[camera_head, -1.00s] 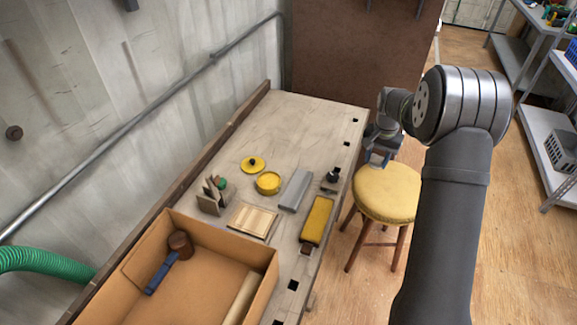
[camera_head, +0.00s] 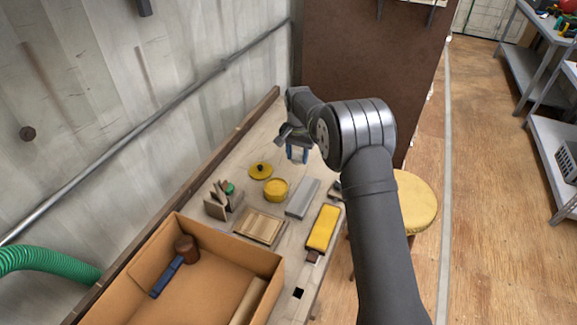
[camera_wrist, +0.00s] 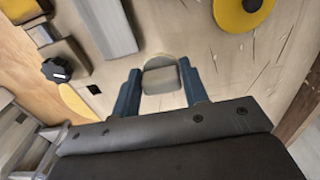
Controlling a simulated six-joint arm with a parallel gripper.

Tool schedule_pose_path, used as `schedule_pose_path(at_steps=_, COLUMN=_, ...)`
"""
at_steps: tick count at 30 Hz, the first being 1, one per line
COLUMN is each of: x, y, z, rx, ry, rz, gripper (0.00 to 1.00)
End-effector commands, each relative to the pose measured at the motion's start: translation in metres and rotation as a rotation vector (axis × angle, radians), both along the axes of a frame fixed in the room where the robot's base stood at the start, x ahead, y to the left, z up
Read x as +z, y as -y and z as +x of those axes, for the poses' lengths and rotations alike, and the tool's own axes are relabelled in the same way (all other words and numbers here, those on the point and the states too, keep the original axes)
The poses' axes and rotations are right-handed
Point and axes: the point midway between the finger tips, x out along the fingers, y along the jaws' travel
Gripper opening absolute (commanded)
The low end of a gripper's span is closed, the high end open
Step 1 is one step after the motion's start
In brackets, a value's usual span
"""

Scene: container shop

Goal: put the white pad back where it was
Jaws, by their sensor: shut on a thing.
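In the wrist view the white pad (camera_wrist: 161,78), pale and rounded, sits between the blue fingertips of my gripper (camera_wrist: 160,92). My gripper is shut on it, with the workbench top behind. In the head view my gripper (camera_head: 297,153) is over the far part of the bench, beyond the yellow lid (camera_head: 260,170) and the round yellow tin (camera_head: 275,190). The pad cannot be made out there. The lid with its black knob also shows at the top of the wrist view (camera_wrist: 232,17).
A grey block (camera_head: 302,198), a yellow-topped tool (camera_head: 323,228), a slatted wooden board (camera_head: 259,226) and a small wooden rack (camera_head: 222,206) stand on the bench. An open cardboard box (camera_head: 229,251) holds a mallet (camera_head: 186,247). A yellow stool (camera_head: 415,202) stands to the right.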

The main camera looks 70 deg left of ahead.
Motion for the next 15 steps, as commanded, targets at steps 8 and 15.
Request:
schedule_pose_path(at_steps=8, x=-0.019, y=-0.02, z=-0.023, rx=0.0, ry=0.0, rz=0.001, gripper=0.19)
schedule_pose_path(at_steps=15, x=-0.045, y=-0.02, z=-0.023, rx=-0.001, ry=0.0, rz=-0.001, gripper=0.19)
